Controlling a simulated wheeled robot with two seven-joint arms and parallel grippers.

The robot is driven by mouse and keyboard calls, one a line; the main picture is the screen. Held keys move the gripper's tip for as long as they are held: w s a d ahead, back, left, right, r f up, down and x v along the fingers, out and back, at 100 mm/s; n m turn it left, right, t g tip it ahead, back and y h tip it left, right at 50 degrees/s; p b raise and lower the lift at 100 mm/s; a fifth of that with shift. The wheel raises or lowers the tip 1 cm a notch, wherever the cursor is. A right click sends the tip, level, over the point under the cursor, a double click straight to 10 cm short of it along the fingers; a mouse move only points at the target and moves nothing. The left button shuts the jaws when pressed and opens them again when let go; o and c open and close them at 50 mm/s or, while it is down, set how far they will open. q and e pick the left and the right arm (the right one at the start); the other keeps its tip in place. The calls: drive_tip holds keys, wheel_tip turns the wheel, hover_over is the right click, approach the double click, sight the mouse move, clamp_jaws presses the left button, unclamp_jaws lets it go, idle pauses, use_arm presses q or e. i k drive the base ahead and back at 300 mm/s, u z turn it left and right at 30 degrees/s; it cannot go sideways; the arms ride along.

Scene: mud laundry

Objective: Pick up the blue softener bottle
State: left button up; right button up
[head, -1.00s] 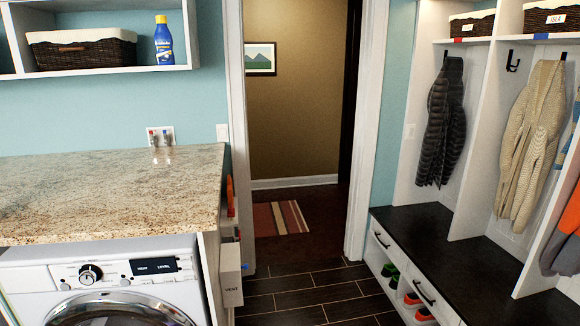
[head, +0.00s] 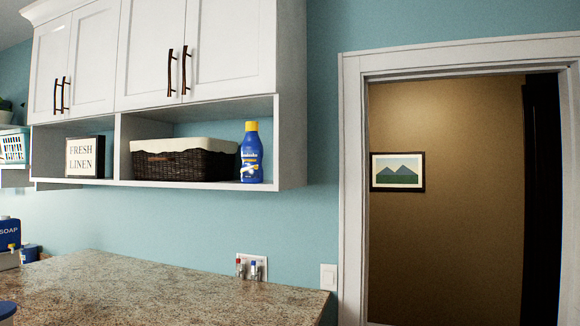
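The blue softener bottle (head: 251,156) has a yellow cap and a white-and-yellow label. It stands upright at the right end of the open shelf (head: 222,186) under the white wall cabinets. It is just right of a dark wicker basket (head: 184,163) with a white liner, and the shelf's right side wall is close beside it. Neither of my grippers shows in the head view.
A granite counter (head: 170,290) runs below the shelf, its visible middle mostly clear. A soap container (head: 9,243) stands at its left. A "Fresh Linen" sign (head: 85,157) is in the left compartment. A doorway with white trim (head: 352,200) is at right.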

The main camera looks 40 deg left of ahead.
sight(251, 152)
drive_tip(key=i, duration=2.95)
drive_tip(key=u, duration=2.45)
